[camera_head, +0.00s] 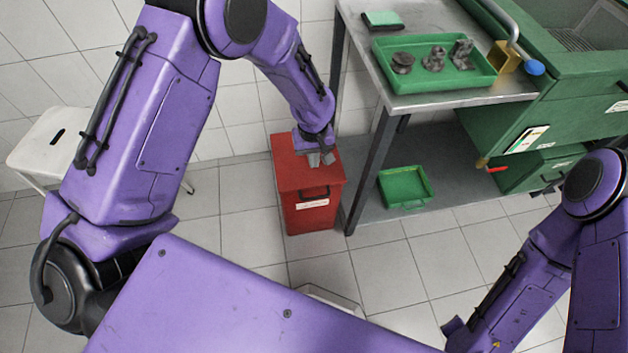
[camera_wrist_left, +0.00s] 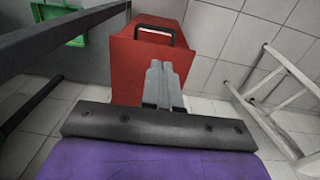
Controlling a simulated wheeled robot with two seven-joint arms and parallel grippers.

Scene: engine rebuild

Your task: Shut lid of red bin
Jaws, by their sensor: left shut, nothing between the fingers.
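The red bin (camera_head: 310,215) stands on the floor at the middle of the head view, beside the metal table.
A metal table (camera_head: 440,96) stands right of the bin, its leg close to it. It bears a green tray (camera_head: 393,78) with dark parts. Another green tray (camera_head: 405,187) is on the shelf below. A white stool (camera_head: 40,143) stands at the left.

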